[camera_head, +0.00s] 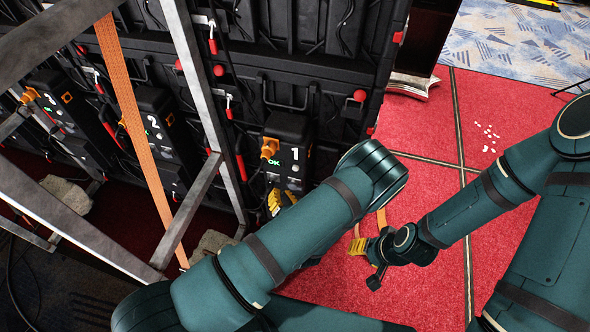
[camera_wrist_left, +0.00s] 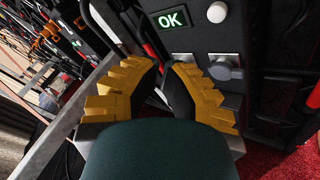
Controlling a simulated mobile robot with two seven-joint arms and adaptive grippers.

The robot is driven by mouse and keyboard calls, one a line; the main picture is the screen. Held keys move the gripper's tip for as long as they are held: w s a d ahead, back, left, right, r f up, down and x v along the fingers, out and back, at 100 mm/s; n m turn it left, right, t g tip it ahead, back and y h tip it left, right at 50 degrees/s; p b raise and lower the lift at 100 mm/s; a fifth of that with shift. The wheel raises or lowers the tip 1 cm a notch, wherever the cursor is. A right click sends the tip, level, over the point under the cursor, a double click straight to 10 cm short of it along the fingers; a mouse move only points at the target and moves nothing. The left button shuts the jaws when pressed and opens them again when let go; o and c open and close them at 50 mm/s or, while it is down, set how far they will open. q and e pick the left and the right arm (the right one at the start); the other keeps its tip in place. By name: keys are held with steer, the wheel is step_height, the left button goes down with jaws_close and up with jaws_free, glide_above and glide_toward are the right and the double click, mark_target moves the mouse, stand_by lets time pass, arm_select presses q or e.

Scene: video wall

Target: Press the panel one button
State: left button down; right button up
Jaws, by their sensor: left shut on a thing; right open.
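Panel one (camera_head: 290,130) is a black box marked 1, with a green OK display, an orange plug at its left and small round buttons. In the left wrist view its OK display (camera_wrist_left: 172,18) is lit, with a pale round button (camera_wrist_left: 217,12) to the right and a grey knob (camera_wrist_left: 222,68) below. My left gripper (camera_head: 279,201) is just below the panel's face. In the left wrist view its yellow fingers (camera_wrist_left: 168,66) are close together around a dark cable, whose held part is mostly hidden.
Panel two (camera_head: 153,123) and another like panel stand further left. A metal frame (camera_head: 206,95) with an orange strap (camera_head: 132,110) stands in front of them. Black cases (camera_head: 290,60) rise behind. The red carpet (camera_head: 420,125) at right is mostly clear, with white scraps (camera_head: 489,137).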

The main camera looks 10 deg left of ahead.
arm_select(q)
steer(key=w+b, duration=0.1)
steer(key=w, duration=0.5)
steer(key=shift+w, duration=0.2)
steer(key=shift+w+d, duration=0.1)
stand_by(1.3)
steer(key=shift+w, duration=0.3)
steer(key=shift+w+b, duration=0.35)
steer(key=shift+w, duration=0.1)
stand_by(0.6)
steer(key=shift+s, duration=0.15)
steer(key=shift+s+p, duration=0.3)
steer(key=shift+s, duration=0.45)
steer(key=shift+s+p, duration=0.65)
steer(key=shift+s, duration=1.85)
